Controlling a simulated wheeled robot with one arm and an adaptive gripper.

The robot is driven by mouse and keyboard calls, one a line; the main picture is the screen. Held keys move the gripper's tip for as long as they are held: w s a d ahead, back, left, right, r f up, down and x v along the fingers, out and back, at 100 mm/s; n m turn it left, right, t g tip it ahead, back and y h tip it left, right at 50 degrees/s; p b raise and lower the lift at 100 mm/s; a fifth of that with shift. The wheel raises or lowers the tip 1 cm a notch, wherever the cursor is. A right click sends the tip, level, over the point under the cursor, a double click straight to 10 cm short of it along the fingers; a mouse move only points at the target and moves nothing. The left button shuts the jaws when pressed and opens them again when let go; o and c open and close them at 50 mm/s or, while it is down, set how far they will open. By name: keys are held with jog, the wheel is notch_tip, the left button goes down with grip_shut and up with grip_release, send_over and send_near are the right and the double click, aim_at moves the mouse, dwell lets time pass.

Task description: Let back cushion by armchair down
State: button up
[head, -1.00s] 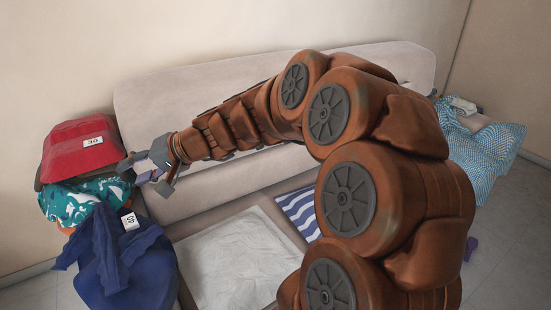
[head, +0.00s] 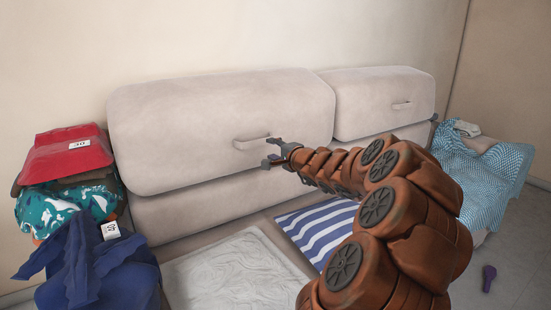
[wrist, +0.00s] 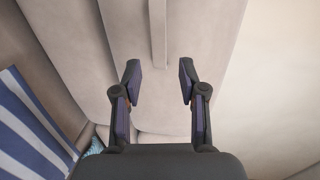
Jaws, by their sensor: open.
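Two beige back cushions lean along the wall on the sofa: a wide left one (head: 200,120) and a smaller right one (head: 375,95). The left cushion has a strap handle (head: 250,142) on its lower front, and the right one has a handle (head: 401,105) too. My gripper (head: 268,153) is open and empty, just right of the left cushion's handle. In the wrist view, a strap handle (wrist: 158,35) lies between and ahead of the open fingertips (wrist: 160,82). I cannot tell whether they touch it. No armchair is clearly visible.
Folded laundry with a red piece (head: 68,153) and a dark blue cloth (head: 95,268) is piled at left. A striped cloth (head: 318,230) and a pale flat cloth (head: 235,272) lie on the seat. A light-blue patterned cloth (head: 490,165) is at right. A purple object (head: 489,278) is on the floor.

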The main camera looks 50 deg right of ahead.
aim_at(258, 143)
jog(key=p+x, duration=0.1)
jog(key=x, duration=0.2)
jog(key=p+x, duration=0.1)
jog(key=x, duration=0.2)
jog(key=shift+w+d+p, duration=0.2)
jog(key=shift+d+p, duration=0.1)
jog(key=shift+p, duration=0.05)
jog(key=shift+b+x, duration=0.3)
jog(key=shift+x, duration=2.4)
jog(key=shift+f, duration=0.1)
grip_shut()
